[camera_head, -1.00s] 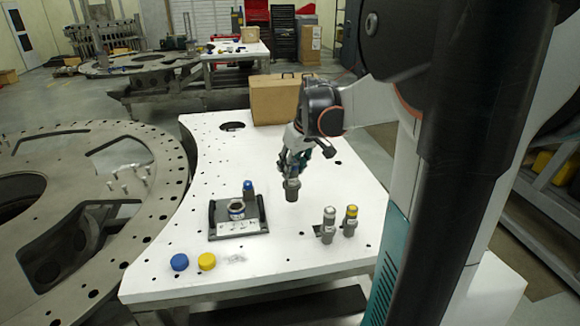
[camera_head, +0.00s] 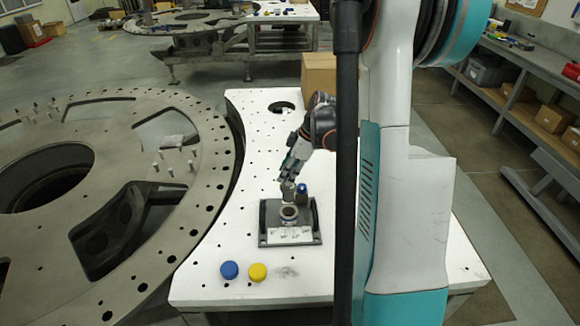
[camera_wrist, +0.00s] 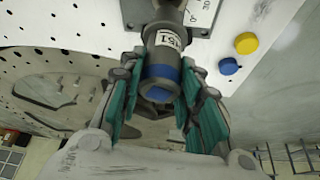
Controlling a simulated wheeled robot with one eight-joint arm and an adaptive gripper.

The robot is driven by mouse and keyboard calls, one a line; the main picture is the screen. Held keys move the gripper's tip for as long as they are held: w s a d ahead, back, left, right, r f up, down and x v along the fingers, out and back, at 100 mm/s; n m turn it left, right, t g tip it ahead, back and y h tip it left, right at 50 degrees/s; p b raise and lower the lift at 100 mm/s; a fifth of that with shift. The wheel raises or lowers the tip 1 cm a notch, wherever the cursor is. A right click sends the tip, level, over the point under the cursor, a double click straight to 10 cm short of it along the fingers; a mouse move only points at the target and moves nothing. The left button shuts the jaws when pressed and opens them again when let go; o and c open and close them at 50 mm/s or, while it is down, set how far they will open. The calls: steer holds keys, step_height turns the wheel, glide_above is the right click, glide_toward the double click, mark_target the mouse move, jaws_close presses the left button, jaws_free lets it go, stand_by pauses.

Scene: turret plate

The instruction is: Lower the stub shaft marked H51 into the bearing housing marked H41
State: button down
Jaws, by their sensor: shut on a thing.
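My gripper (camera_head: 287,178) is shut on a dark grey stub shaft (camera_wrist: 163,58) with a blue band at its near end. In the wrist view my gripper (camera_wrist: 157,85) has its teal-lined fingers on either side of it; its white label is turned and hard to read. The bearing housing (camera_head: 289,212) is a round collar on a dark base plate (camera_head: 311,233) with a white marked strip at its front. In the head view the shaft's low end (camera_head: 288,193) shows just above and behind the collar; I cannot tell whether they touch.
A blue cap (camera_head: 229,270) and a yellow cap (camera_head: 257,272) lie at the table's front. A cardboard box (camera_head: 318,74) stands at the back. The white table's left part is clear.

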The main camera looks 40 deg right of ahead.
mark_target(289, 196)
steer(key=shift+f, duration=0.2)
steer(key=shift+f+b, duration=1.4)
steer(key=shift+f, duration=0.9)
steer(key=shift+f+b, duration=2.8)
steer(key=shift+f, duration=0.15)
steer(key=c, duration=1.1)
jaws_free()
steer(key=shift+s, duration=0.1)
